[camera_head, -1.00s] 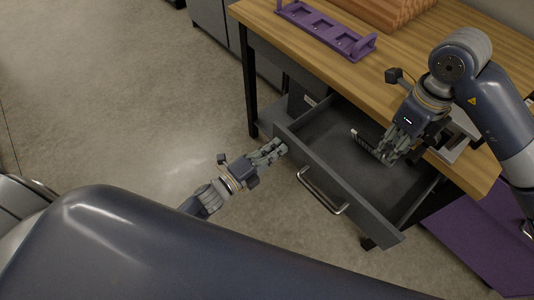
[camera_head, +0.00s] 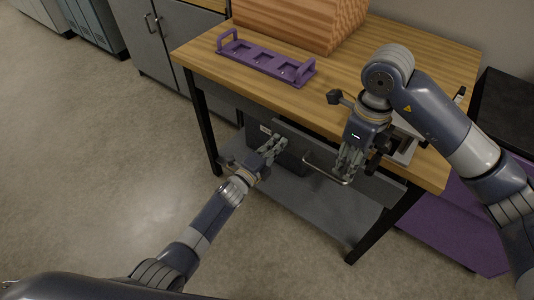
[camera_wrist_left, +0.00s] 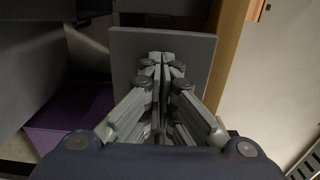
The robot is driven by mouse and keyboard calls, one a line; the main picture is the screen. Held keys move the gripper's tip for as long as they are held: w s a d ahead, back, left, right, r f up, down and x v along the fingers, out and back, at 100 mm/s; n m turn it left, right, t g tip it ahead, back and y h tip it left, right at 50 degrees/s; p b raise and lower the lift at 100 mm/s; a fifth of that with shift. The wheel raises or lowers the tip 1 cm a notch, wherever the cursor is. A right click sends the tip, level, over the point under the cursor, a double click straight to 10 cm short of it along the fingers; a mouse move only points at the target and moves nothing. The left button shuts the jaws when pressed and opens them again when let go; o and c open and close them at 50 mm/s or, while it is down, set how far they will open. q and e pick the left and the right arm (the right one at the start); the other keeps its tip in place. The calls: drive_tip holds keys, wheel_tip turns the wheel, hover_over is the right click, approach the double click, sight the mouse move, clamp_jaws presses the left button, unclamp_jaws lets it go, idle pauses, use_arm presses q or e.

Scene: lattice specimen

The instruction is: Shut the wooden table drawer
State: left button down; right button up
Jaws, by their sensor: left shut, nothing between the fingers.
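The wooden table (camera_head: 330,100) has a dark grey drawer front (camera_head: 292,136) below its top edge. In the head view no drawer interior shows; the front sits close to the table edge, and I cannot tell if a small gap remains. The metal handle (camera_head: 322,174) is partly hidden by my right gripper (camera_head: 345,168), which hangs in front of the drawer; its fingers are too small to read. My left gripper (camera_head: 276,147) is shut and empty, its fingertips at the drawer front's left part. The left wrist view shows the shut fingers (camera_wrist_left: 161,62) against a grey panel (camera_wrist_left: 195,55).
A purple rack (camera_head: 265,62) and an orange-brown ridged block (camera_head: 300,20) stand on the tabletop. A grey lower shelf (camera_head: 310,208) and black table legs (camera_head: 203,130) are below. Grey cabinets (camera_head: 150,40) stand at the back left. The floor (camera_head: 90,150) at left is clear.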

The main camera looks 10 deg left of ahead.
sight(285, 135)
use_arm(q)
drive_tip(key=x, duration=0.4)
drive_tip(key=shift+w+d, duration=0.2)
drive_tip(key=shift+w, duration=0.15)
drive_tip(key=shift+w+d+r, duration=0.1)
drive_tip(key=shift+r, duration=0.15)
drive_tip(key=shift+r, duration=0.1)
drive_tip(key=shift+s+f, duration=0.2)
drive_tip(key=shift+s, duration=0.25)
drive_tip(key=v, duration=1.3)
drive_tip(key=shift+a, duration=0.35)
drive_tip(key=shift+f, duration=0.15)
